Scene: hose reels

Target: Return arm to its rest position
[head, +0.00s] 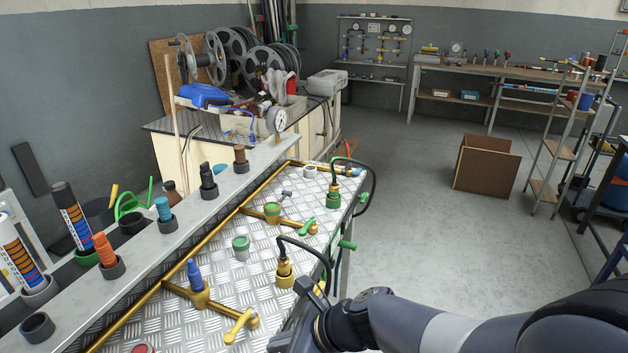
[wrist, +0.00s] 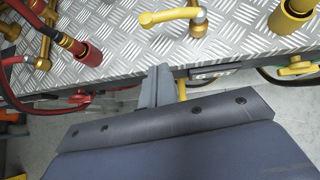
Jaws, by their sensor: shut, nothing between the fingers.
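My arm reaches in from the lower right of the head view, with my gripper (head: 308,300) low at the front edge of the metal-plate bench (head: 225,275). In the wrist view my gripper's grey fingers (wrist: 157,85) are together and empty, at the bench edge just below a yellow valve handle (wrist: 168,16). They look apart from the handle, though the exact gap is hard to judge. The fingertips are partly hidden in the head view.
A yellow hose fitting (head: 285,273) with a black hose stands close by my gripper. A red fitting (wrist: 80,50) with a red hose is left in the wrist view. Green fittings line the bench's right edge. Open floor (head: 430,235) lies right of the bench, with a brown box (head: 486,165) beyond.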

